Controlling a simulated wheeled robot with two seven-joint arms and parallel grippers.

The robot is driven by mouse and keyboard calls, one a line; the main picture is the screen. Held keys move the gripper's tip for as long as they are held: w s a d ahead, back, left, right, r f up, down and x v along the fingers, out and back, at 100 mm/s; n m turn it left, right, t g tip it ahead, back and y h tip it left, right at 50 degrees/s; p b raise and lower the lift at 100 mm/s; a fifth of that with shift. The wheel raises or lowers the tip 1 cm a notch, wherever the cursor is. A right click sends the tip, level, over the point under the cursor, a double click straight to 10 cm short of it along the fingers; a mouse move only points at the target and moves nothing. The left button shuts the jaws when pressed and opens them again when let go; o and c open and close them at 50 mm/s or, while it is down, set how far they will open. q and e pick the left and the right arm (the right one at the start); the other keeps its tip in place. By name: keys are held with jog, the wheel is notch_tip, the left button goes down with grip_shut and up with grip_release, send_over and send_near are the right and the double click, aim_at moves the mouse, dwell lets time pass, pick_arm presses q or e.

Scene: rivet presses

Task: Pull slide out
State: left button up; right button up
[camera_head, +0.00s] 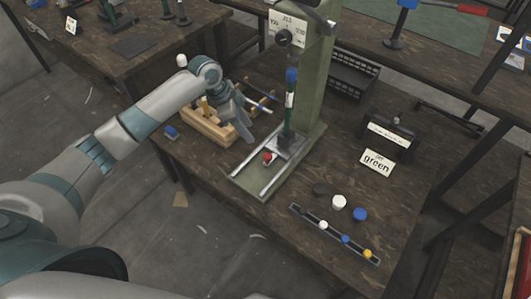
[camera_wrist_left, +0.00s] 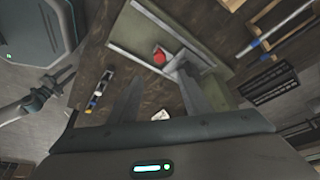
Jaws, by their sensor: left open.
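The green press (camera_head: 305,90) stands on the brown workbench, with two pale rails on its base. The slide (camera_head: 283,148) sits between the rails under the ram, and a red knob (camera_head: 267,157) shows at its front. In the left wrist view the red knob (camera_wrist_left: 159,57) and slide (camera_wrist_left: 186,67) lie beyond my fingers. My left gripper (camera_head: 243,122) is open and empty, above the wooden tray and left of the press, apart from the knob. Its two fingers (camera_wrist_left: 160,82) are spread in the wrist view. My right gripper (camera_wrist_left: 62,78) shows small at the left there; its jaw state is unclear.
A wooden tray (camera_head: 194,123) with tools stands left of the press. A "green" card (camera_head: 376,163) and a dark box (camera_head: 388,135) are to the right. A strip of coloured caps (camera_head: 335,234) and loose caps lie near the front edge. The bench before the rails is clear.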

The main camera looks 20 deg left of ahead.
pick_arm(q)
send_near(267, 156)
jog(key=x, duration=0.6)
jog(key=shift+w+d+f, duration=0.15)
jog(key=shift+w+f, duration=0.05)
jog(key=shift+f, duration=0.1)
jog(key=shift+w+d+f, duration=0.1)
jog(key=shift+d+f, duration=0.1)
jog(key=shift+f, duration=0.6)
jog(key=shift+c, duration=0.6)
grip_shut()
pick_arm(e)
jog(key=shift+w+d, duration=0.2)
jog(key=shift+d, duration=0.05)
